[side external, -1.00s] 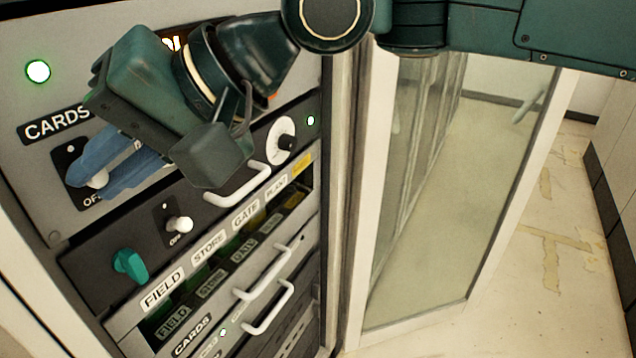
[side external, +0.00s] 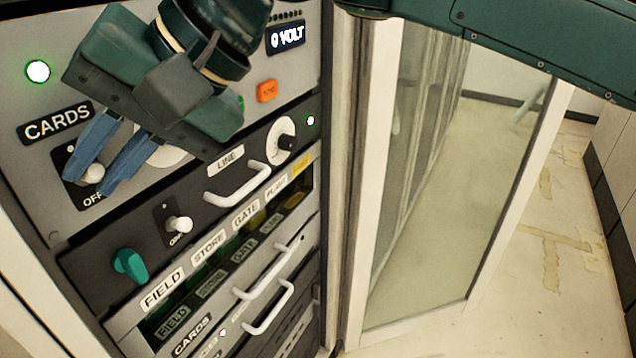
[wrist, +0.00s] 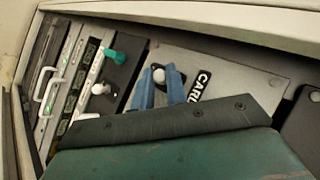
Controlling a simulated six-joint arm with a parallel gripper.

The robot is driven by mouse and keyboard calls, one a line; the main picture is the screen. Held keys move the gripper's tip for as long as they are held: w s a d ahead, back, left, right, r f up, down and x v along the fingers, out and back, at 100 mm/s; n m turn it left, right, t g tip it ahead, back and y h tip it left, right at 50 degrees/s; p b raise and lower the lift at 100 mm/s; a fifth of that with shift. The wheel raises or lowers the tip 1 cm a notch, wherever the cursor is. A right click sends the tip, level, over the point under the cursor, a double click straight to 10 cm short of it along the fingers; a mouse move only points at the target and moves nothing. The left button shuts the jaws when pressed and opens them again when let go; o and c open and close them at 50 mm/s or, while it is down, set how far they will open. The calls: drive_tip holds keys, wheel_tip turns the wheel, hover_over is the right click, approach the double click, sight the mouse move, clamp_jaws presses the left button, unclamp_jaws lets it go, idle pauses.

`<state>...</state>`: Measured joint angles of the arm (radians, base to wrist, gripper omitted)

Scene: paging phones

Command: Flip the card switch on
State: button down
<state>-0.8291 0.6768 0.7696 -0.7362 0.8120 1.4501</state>
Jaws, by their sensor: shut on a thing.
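The card switch (side external: 93,174) is a white knob on a dark plate, under the CARDS label (side external: 55,123) and just above an OFF marking. The knob also shows in the wrist view (wrist: 158,75), between the fingertips. My gripper (side external: 90,183) has blue fingers that reach down to the switch from above, one on each side of the knob, and it is shut on the knob. The gripper body hides part of the panel to the right, including most of a pale round dial.
Below are a teal knob (side external: 130,264), a second white switch (side external: 180,223), a white dial (side external: 281,140) and several drawer handles. A green lamp (side external: 38,71) is lit at upper left. A 0 VOLT display (side external: 286,37) and an orange button (side external: 267,91) are at upper right.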

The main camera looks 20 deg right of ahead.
idle(0.3)
drive_tip(key=c, duration=1.4)
unclamp_jaws()
drive_tip(key=v, duration=1.4)
drive_tip(key=shift+f, duration=0.1)
